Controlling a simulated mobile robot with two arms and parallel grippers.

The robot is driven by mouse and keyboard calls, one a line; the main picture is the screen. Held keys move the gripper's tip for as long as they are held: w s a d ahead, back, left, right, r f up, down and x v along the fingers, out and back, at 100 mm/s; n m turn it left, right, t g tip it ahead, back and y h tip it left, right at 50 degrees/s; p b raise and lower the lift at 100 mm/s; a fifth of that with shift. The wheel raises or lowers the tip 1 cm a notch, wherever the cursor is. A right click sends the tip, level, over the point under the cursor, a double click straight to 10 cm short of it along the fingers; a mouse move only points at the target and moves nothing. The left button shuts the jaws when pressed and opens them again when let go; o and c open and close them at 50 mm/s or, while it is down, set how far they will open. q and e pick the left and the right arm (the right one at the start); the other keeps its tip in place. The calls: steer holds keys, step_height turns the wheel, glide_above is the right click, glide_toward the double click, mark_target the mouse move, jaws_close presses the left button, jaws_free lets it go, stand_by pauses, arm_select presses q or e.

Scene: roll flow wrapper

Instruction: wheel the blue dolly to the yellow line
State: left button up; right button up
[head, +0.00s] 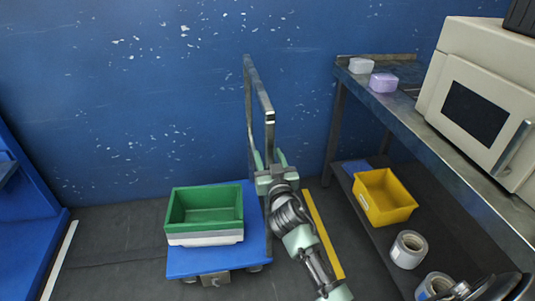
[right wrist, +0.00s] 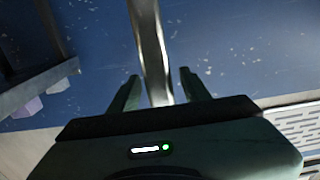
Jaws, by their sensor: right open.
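The blue dolly (head: 254,228) stands on the dark floor by the blue wall, with an upright grey metal handle frame (head: 247,100) on its right side. A green bin (head: 205,222) sits on a light grey bin (head: 206,239) on its deck. The yellow line (head: 325,236) runs along the floor just right of the dolly; my right arm covers part of the gap between them. My right gripper (head: 270,159) is open at the handle. In the right wrist view the handle bar (right wrist: 149,45) stands between its two fingers, not clamped. My left gripper is out of view.
A metal bench (head: 425,140) on the right carries a cream machine (head: 478,105) and small white and lilac blocks. Its lower shelf holds a yellow bin (head: 384,196) and film rolls (head: 408,250). Open floor lies left of the dolly, up to a white line (head: 58,262).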

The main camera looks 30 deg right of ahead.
steer(key=shift+x, duration=0.95)
jaws_close()
stand_by(0.7)
